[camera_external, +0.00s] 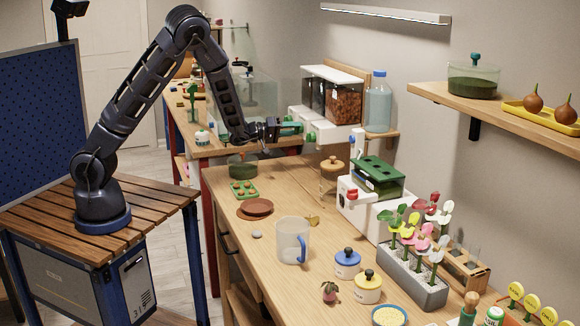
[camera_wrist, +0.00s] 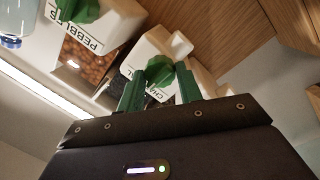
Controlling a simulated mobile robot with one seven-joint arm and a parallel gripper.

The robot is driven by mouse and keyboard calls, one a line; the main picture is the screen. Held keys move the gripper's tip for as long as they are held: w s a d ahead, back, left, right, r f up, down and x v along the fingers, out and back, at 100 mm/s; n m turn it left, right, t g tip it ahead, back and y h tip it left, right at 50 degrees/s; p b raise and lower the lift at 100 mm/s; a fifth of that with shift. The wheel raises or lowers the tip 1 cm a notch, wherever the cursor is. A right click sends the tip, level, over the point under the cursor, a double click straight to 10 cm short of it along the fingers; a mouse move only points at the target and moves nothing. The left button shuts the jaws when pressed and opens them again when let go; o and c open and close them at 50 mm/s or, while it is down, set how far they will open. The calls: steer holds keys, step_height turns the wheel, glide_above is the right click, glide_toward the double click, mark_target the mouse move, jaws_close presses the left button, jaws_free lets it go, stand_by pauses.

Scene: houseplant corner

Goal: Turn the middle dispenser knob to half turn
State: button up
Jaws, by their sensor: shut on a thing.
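The dispenser (camera_external: 318,131) is a white unit on the wall shelf with several clear bins and green knobs along its front. My gripper (camera_external: 298,128) reaches its front from the left. In the wrist view my gripper (camera_wrist: 160,84) has its two green fingers on either side of the middle dark green knob (camera_wrist: 159,69), shut on it. The knob sits on a white spout block whose label is partly hidden by the fingers. Another green knob (camera_wrist: 82,10) is on the block labelled PEBBLES. A third block at right is mostly hidden. I cannot read the knob's exact angle.
A blue-capped water jar (camera_external: 378,106) stands right of the dispenser. Below are a wooden-lidded jar (camera_external: 332,176) and a white box with a green-topped container (camera_external: 376,178). The workbench (camera_external: 290,205) holds a mug (camera_external: 291,240), saucers and pots, with bare wood between them.

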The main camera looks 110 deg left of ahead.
steer(key=shift+w+d+r+m+g+y, duration=0.1)
steer(key=shift+m+g+y, duration=0.45)
steer(key=shift+m, duration=4.8)
steer(key=shift+w+d+f+m+g+y, duration=0.1)
steer(key=shift+m+g+y, duration=0.4)
steer(key=shift+m, duration=4.9)
steer(key=shift+d+r+m+g+y, duration=0.1)
steer(key=shift+m+g+y, duration=0.45)
steer(key=shift+m, duration=4.8)
steer(key=o, duration=1)
steer(key=shift+c, duration=0.2)
steer(key=shift+a, duration=0.1)
